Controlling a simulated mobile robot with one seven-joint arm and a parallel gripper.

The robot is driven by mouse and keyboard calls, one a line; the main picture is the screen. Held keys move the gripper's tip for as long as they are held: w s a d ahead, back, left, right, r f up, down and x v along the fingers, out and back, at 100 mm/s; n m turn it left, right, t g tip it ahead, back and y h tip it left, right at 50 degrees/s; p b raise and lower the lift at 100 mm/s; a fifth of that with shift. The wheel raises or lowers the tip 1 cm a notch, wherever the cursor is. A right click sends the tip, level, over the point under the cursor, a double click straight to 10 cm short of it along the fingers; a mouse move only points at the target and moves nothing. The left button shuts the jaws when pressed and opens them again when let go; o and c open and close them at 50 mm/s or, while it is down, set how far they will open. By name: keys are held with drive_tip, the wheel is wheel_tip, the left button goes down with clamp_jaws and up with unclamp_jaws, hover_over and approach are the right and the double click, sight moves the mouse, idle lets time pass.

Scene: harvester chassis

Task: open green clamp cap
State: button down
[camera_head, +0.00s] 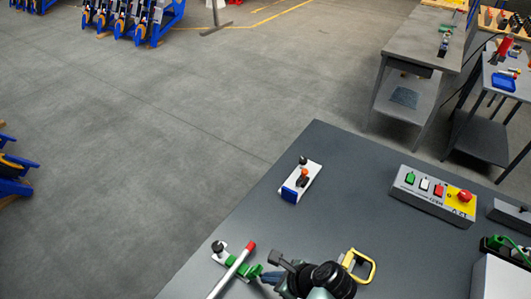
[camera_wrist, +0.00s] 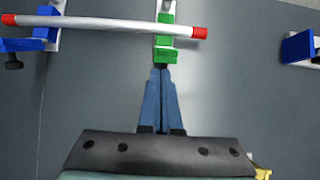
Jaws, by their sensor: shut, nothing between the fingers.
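The green clamp (camera_head: 236,264) is mounted on a white plate on the grey table. In the wrist view, green parts of the clamp (camera_wrist: 165,54) show on both sides of a silver rod with red ends (camera_wrist: 110,24). The rod (camera_head: 230,272) lies across the clamp; I cannot tell whether the cap is open or closed. My gripper (camera_wrist: 162,68) is shut and empty, its blue fingers together. Its tips are right at the near green part, and I cannot tell if they touch it. My gripper (camera_head: 262,277) is right of the clamp in the head view.
A blue clamp (camera_wrist: 45,25) is at the rod's left end, and another blue clamp (camera_head: 290,193) stands apart on a white plate. A button box (camera_head: 435,195) sits on the right of the table. The table between them is clear.

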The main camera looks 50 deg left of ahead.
sight(255, 269)
drive_tip(key=shift+s+a+r, duration=0.2)
drive_tip(key=shift+a+r, duration=0.05)
drive_tip(key=shift+a, duration=0.4)
drive_tip(key=shift+r, duration=0.1)
drive_tip(key=a+r+p, duration=0.1)
drive_tip(key=p, duration=0.2)
drive_tip(key=shift+s+a+r, duration=0.1)
drive_tip(key=shift+s+a, duration=0.05)
drive_tip(key=shift+a+p, duration=0.3)
drive_tip(key=shift+a, duration=0.05)
